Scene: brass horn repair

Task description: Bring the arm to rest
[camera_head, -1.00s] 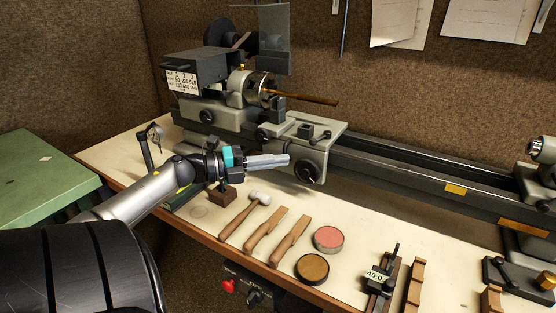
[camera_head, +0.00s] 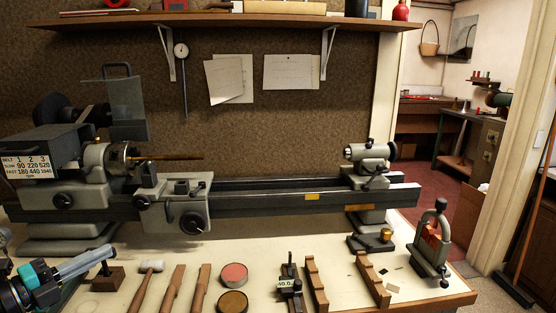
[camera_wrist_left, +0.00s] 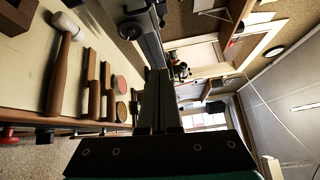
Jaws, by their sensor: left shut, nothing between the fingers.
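My left gripper (camera_head: 106,251) reaches in from the lower left edge in the head view. Its long grey fingers are together, with nothing held between them. The fingers point right and slightly up, in front of the lathe and near a small dark wooden block (camera_head: 108,279) on the bench. In the left wrist view the shut fingers (camera_wrist_left: 158,74) stand out past the dark gripper body, with the bench tools to their left. My right gripper is in neither view.
The lathe (camera_head: 255,203) runs along the back of the bench (camera_head: 228,246). A mallet (camera_head: 151,267), wooden tools, a pink tin (camera_head: 233,275) and a brown tin (camera_head: 232,302) lie in front. A small press (camera_head: 431,245) stands at the right end. A doorway opens beyond.

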